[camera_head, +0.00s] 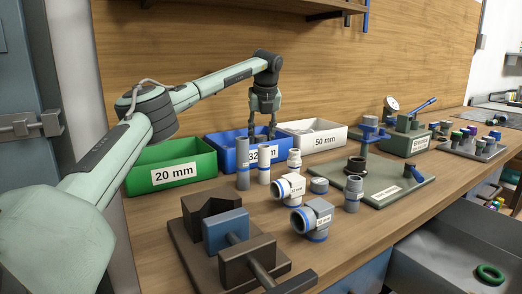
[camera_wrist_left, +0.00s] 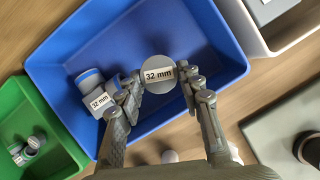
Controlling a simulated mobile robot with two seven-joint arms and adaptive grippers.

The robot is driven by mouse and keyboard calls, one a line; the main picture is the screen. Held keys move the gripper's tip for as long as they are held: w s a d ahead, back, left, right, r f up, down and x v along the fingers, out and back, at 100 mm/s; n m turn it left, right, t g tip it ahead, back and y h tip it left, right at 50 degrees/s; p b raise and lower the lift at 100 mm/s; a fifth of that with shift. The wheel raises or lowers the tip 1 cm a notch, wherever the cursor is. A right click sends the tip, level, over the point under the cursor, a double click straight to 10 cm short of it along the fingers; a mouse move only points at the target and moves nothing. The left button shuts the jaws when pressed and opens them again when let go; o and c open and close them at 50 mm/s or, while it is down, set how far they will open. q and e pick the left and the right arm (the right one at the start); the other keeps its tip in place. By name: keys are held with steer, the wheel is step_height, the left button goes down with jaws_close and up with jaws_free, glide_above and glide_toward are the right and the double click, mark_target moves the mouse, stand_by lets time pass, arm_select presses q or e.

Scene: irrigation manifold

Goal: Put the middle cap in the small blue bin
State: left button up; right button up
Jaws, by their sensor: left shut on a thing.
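My left gripper (camera_head: 262,134) is over the blue bin (camera_head: 215,147), labelled 32 mm. In the left wrist view the fingers (camera_wrist_left: 160,80) are shut on a round grey cap (camera_wrist_left: 158,72) marked 32 mm, one finger on each side. The cap is over the bin's inside (camera_wrist_left: 120,40); its height above the floor is hard to judge. A grey fitting with a blue band (camera_wrist_left: 97,93), also marked 32 mm, lies in the bin, partly behind the left-hand finger. My right gripper is not in view.
The green 20 mm bin (camera_head: 170,176) stands left of the blue bin, the white 50 mm bin (camera_head: 318,139) right. Grey pipes (camera_head: 243,165) and fittings (camera_head: 288,188) stand in front. A dark vise (camera_head: 245,265) is at the front; a green plate (camera_head: 385,190) lies right.

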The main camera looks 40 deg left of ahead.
arm_select(q)
steer(key=shift+w+f, duration=0.1)
steer(key=shift+f, duration=1.95)
steer(key=shift+f, duration=0.1)
steer(key=o, duration=0.7)
steer(key=shift+o, duration=0.2)
steer(key=v, duration=1.1)
steer(key=shift+d+b, duration=0.1)
steer(key=shift+b, duration=0.25)
steer(key=shift+d+r, duration=0.15)
steer(key=shift+r, duration=0.4)
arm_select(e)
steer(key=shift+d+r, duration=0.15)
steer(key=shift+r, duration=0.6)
